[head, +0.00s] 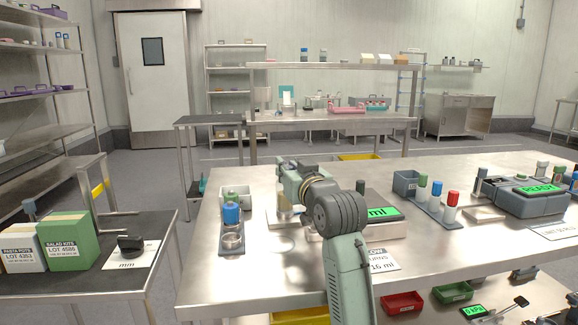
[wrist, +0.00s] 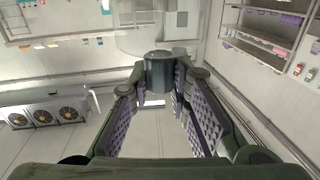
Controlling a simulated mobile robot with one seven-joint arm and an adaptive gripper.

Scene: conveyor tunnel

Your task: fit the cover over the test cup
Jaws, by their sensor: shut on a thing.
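My gripper (wrist: 163,92) is shut on a dark grey, round piece (wrist: 158,68) held at the fingertips in the wrist view. It may be the cover, but its underside is hidden. In the head view my arm reaches over the steel table and hides the gripper's fingers and most of what lies below them. A clear, cup-like round vessel (head: 232,241) sits at the front of a grey tray on the left.
The grey tray (head: 231,251) also holds a blue-capped container (head: 232,213). A scale with a green display (head: 381,212) stands close right of my arm. A rack of coloured vials (head: 437,206) and a machine reading READY (head: 530,197) stand further right. The table's front left is clear.

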